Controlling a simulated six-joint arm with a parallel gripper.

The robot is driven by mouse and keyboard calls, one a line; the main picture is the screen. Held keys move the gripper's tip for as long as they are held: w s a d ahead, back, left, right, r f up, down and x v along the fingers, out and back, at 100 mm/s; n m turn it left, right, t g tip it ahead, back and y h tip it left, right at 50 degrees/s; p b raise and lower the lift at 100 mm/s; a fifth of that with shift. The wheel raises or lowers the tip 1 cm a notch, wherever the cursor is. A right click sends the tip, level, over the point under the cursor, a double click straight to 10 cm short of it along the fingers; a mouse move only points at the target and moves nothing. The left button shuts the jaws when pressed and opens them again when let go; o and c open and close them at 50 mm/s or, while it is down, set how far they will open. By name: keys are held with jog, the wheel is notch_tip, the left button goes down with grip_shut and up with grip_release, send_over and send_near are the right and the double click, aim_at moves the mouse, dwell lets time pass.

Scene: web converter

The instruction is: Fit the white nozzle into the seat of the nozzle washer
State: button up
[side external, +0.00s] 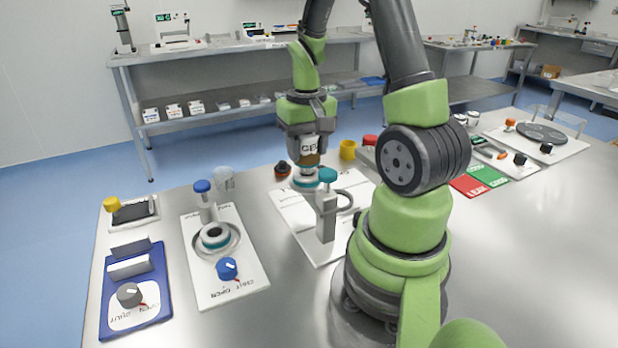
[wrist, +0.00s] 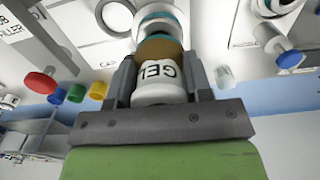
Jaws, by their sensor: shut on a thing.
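My gripper (side external: 308,165) is shut on a white and brown piece marked GEL (wrist: 158,84), held upright above the middle white panel (side external: 335,250). In the wrist view its white part sits between the jaws and its brown part points away from them. A white and teal ring-shaped piece (side external: 305,180) shows just below it, also in the wrist view (wrist: 160,22); I cannot tell whether they touch or are joined. No separate white nozzle can be made out. No washer label is readable, so I cannot tell which station is the nozzle washer.
A post with a teal top (side external: 327,200) stands close to the right of the held piece. Another white panel (side external: 235,282) holds a round teal-ringed seat (side external: 215,238), a blue-capped post (side external: 203,198) and a blue knob (side external: 227,269). Yellow (side external: 348,150) and red pieces stand behind.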

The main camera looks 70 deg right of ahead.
jog(key=shift+r, duration=3)
jog(key=shift+w, duration=0.1)
jog(key=w+a+f+n, duration=0.3)
jog(key=w+a, duration=0.4)
jog(key=w+a+f+n, duration=0.3)
jog(key=w+a, duration=0.3)
jog(key=a, duration=0.1)
jog(key=shift+w+f, duration=0.35)
jog(key=shift+d+f, duration=0.1)
jog(key=shift+f, duration=2.7)
jog(key=shift+f, duration=1.9)
